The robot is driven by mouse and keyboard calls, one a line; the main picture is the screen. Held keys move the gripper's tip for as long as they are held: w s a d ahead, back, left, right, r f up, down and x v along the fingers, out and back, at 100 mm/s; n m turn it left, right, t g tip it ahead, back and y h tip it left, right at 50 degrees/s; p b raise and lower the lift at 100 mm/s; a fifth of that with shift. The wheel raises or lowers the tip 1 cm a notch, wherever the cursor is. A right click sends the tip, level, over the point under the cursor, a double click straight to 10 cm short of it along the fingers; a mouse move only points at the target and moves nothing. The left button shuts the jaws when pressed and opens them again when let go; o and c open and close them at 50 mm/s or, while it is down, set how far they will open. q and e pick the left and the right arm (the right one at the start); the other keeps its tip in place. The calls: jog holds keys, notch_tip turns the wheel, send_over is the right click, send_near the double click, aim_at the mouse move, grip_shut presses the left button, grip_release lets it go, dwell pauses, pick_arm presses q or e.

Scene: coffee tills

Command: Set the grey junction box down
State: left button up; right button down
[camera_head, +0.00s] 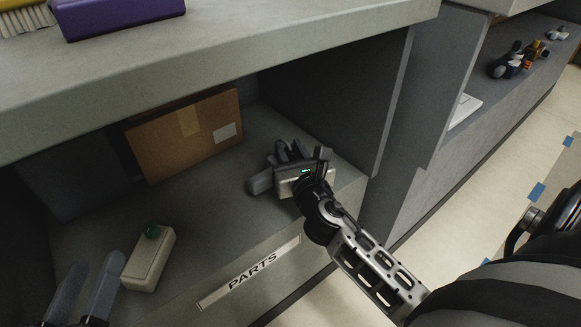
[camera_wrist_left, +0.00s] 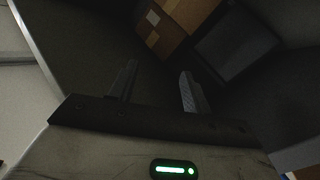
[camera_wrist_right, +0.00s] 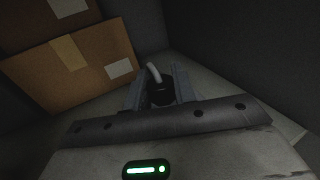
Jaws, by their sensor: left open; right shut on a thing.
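The grey junction box (camera_wrist_right: 160,94) shows dark between my right fingers in the right wrist view, with a pale curved stub or cable on its far side. In the head view my right gripper (camera_head: 277,162) is shut on it, low inside the shelf bay behind the PARTS label (camera_head: 252,273). The fingers partly hide the box, and I cannot tell whether it touches the shelf floor. My left gripper (camera_head: 100,259) is open and empty at the lower left; its fingers also show in the left wrist view (camera_wrist_left: 160,75).
A pale box with a green button (camera_head: 149,262) lies on the shelf floor (camera_head: 205,225), right of my left gripper. A cardboard box (camera_head: 190,140) stands at the back. The bay's side wall (camera_head: 345,100) is right of my right gripper, and the counter (camera_head: 240,45) overhangs it.

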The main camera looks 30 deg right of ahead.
notch_tip(320, 180, down, 3)
jog(key=shift+w+f+b, duration=0.1)
jog(key=shift+b, duration=1)
pick_arm(q)
jog(key=r+m+t, duration=0.1)
jog(key=w+r+m+t+h, duration=0.1)
jog(key=r, duration=0.1)
jog(key=r+m+t+h, duration=0.1)
jog(key=r+m, duration=0.1)
jog(key=shift+w+a, duration=0.2)
jog(key=shift+a, duration=0.1)
pick_arm(e)
jog(key=shift+f, duration=0.1)
jog(key=shift+f, duration=0.1)
jog(key=c, duration=1.1)
grip_release()
jog(key=shift+c, duration=0.2)
pick_arm(q)
jog(key=shift+r, duration=0.25)
